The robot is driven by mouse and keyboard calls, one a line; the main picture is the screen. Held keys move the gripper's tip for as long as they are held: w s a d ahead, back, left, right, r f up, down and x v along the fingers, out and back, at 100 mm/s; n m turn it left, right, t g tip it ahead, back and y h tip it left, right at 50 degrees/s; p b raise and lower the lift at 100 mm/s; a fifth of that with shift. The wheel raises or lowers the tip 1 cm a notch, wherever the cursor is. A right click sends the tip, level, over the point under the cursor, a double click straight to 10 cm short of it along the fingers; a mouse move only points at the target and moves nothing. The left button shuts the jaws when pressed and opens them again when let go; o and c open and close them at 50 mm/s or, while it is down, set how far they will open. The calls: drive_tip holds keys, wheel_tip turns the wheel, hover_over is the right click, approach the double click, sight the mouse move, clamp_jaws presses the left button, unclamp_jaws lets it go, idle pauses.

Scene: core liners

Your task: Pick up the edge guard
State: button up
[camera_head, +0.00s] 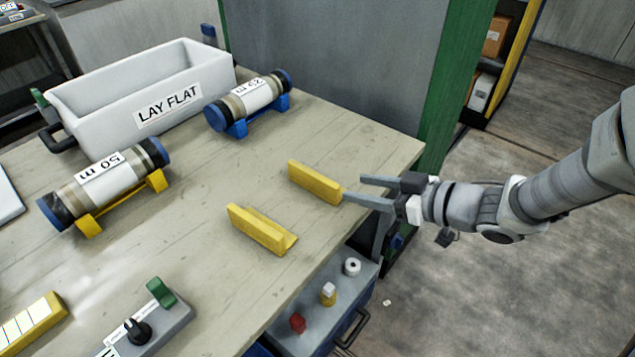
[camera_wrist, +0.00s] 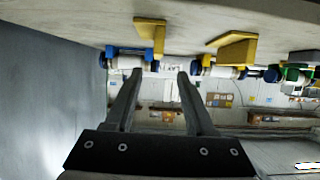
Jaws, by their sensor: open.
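Two yellow angled edge guards lie on the table. The farther one (camera_head: 315,183) is nearest my gripper; the nearer one (camera_head: 262,230) lies to its lower left. My gripper (camera_head: 354,189) is open and empty at the table's right edge, its fingers pointing left. One fingertip overlaps the right end of the farther guard in the head view; I cannot tell whether they touch. In the wrist view, which looks upside down, the farther guard (camera_wrist: 152,32) stands above the gap between the fingertips (camera_wrist: 157,72), and the nearer guard (camera_wrist: 235,50) is to the right.
Two core liners, one on a blue cradle (camera_head: 249,98) and one on a yellow cradle (camera_head: 105,182), lie left on the table (camera_head: 210,190). A white "LAY FLAT" bin (camera_head: 92,102) stands behind. A switch box (camera_head: 150,325) is in front.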

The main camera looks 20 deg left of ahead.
sight(313, 188)
drive_tip(key=b+x, duration=0.2)
drive_tip(key=x, duration=0.6)
drive_tip(key=shift+a+f, duration=0.1)
drive_tip(key=shift+f, duration=0.05)
drive_tip(key=b+x, duration=0.2)
drive_tip(key=x, duration=0.2)
drive_tip(key=shift+w+f+b, duration=0.1)
drive_tip(key=shift+w+b, duration=0.05)
drive_tip(key=shift+b, duration=0.15)
drive_tip(key=shift+w+a, duration=0.15)
drive_tip(key=shift+a, duration=0.35)
clamp_jaws()
